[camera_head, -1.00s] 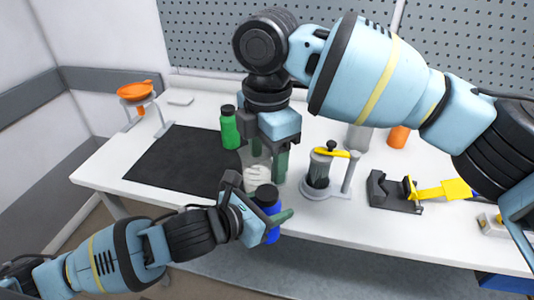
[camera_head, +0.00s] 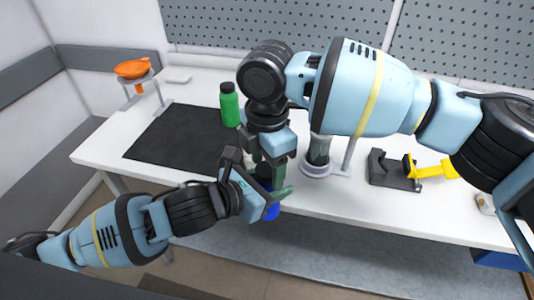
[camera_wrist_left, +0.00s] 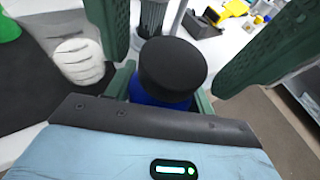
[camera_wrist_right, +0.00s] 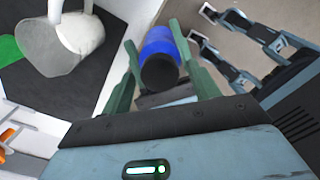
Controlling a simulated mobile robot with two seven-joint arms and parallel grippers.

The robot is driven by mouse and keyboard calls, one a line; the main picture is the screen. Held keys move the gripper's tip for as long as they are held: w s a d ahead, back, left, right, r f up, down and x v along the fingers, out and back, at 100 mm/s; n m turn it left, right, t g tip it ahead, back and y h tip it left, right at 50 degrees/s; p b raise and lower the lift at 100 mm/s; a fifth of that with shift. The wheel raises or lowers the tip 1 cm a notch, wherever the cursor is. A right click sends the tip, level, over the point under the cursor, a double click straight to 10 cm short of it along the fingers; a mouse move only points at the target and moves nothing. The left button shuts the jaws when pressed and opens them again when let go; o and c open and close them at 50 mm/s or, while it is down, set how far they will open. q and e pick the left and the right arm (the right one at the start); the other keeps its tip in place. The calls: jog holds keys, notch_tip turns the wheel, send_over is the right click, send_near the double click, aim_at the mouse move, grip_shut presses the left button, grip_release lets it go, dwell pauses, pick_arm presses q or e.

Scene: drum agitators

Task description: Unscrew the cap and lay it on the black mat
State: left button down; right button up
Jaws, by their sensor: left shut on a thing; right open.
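The blue bottle (camera_head: 271,212) is held upright at the table's front edge. It carries a black cap (camera_wrist_left: 172,68), which also shows in the right wrist view (camera_wrist_right: 160,72). My left gripper (camera_head: 262,188) is shut around the blue bottle below the cap. My right gripper (camera_head: 268,165) is open, pointing down above the cap, with its fingers (camera_wrist_right: 160,75) to either side of it; I cannot tell whether they touch it. In the head view the grippers hide most of the cap. The black mat (camera_head: 180,140) lies bare on the table's left part.
A green bottle (camera_head: 230,105) stands at the mat's right edge. A pale jug-like vessel (camera_wrist_right: 65,40) is close beside my grippers. A stand (camera_head: 316,168), a dark fixture (camera_head: 392,172) and a yellow part (camera_head: 432,169) are to the right. An orange funnel (camera_head: 133,68) stands at the back left.

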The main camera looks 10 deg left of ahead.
jog(key=shift+c, duration=0.4)
jog(key=c, duration=1)
jog(key=shift+o, duration=0.2)
jog(key=shift+n, duration=1.4)
jog(key=shift+r, duration=0.4)
jog(key=shift+r, duration=0.7)
jog(key=shift+r, duration=2)
